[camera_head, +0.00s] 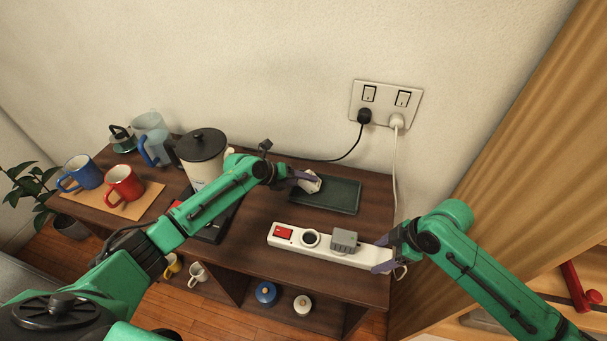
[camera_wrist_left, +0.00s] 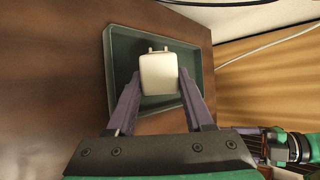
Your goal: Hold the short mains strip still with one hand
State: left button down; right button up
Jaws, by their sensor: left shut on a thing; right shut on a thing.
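The short white mains strip (camera_head: 365,258) lies on the dark wooden top near its front edge. It has a red switch (camera_head: 283,232) at its left end, an empty round socket (camera_head: 310,239), and a grey plug (camera_head: 344,240) seated further right. My right gripper (camera_head: 384,262) is shut on the strip's right end. My left gripper (camera_head: 307,182) is shut on a white plug (camera_head: 313,183), at the left end of the dark green tray (camera_head: 340,197). In the left wrist view the white plug (camera_wrist_left: 160,73) sits between both fingers, its two pins pointing away, over the tray (camera_wrist_left: 119,50).
A black-lidded jug (camera_head: 205,160) stands left of my left forearm, with a blue mug (camera_head: 82,172) and a red mug (camera_head: 124,184) beyond. A wall outlet (camera_head: 386,103) holds a black and a white plug with hanging cords. A wooden panel (camera_head: 500,130) rises at right.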

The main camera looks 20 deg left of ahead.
pick_arm(q)
jog(key=shift+f, duration=0.1)
jog(key=shift+c, duration=1)
grip_release()
jog(key=v, duration=1.2)
pick_arm(e)
jog(key=o, duration=1.5)
